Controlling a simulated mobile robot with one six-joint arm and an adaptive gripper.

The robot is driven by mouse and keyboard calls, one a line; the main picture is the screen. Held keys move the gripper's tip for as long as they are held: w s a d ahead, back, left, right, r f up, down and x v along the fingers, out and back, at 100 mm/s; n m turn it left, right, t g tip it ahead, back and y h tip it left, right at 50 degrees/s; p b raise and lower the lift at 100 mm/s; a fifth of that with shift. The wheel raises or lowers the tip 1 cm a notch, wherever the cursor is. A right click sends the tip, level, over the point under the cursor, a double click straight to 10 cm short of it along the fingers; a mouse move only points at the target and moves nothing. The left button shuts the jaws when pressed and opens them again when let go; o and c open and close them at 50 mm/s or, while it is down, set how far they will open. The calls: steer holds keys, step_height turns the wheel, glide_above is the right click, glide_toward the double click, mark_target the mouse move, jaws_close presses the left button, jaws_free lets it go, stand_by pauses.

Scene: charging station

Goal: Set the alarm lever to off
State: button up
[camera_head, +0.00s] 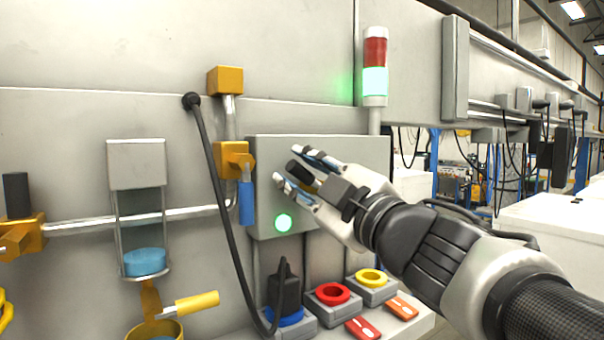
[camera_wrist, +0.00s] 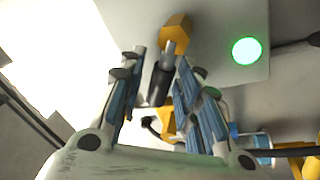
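The alarm lever, with a yellow hub and a dark handle, is on the front of the grey control box (camera_head: 270,155). In the wrist view the lever's hub (camera_wrist: 177,34) lies just beyond the fingertips, and its dark handle (camera_wrist: 159,88) points back between the fingers. My gripper (camera_head: 294,166) is in front of the box, fingers spread around the lever; it also shows in the wrist view (camera_wrist: 162,58). It is open, with gaps visible beside the handle. In the head view the fingers partly hide the lever. A green light (camera_head: 283,222) glows on the box.
A signal tower (camera_head: 375,70) above the box is lit green. A yellow valve with a blue handle (camera_head: 246,202) and a hanging black cable (camera_head: 212,170) are left of the box.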

jaws_close()
stand_by(0.4)
steer(key=shift+a+f, duration=0.1)
steer(key=f+n+g+b, duration=0.1)
steer(key=n+b, duration=0.1)
steer(key=n, duration=0.1)
steer(key=f+n+y+b, duration=0.1)
steer(key=n+b, duration=0.1)
steer(key=n, duration=0.2)
steer(key=f+n+g+y+b, duration=0.1)
steer(key=n+b, duration=0.2)
steer(key=n, duration=0.1)
steer(key=shift+s+a+f+g, duration=0.1)
steer(key=shift+a+f+g, duration=0.15)
steer(key=shift+g, duration=0.05)
steer(key=shift+w+d+f+n+g+b, duration=0.1)
steer(key=shift+f+n+g+b, duration=0.2)
steer(key=shift+n, duration=0.65)
steer(key=shift+w+d+f+n+g+b, duration=0.2)
steer(key=shift+n+b, duration=0.25)
steer(key=shift+n, duration=0.45)
steer(key=shift+s+f+n+g+b, duration=0.1)
steer(key=shift+f+n+g+b, duration=0.2)
steer(key=shift+n, duration=0.65)
steer(key=shift+o, duration=1.2)
jaws_free()
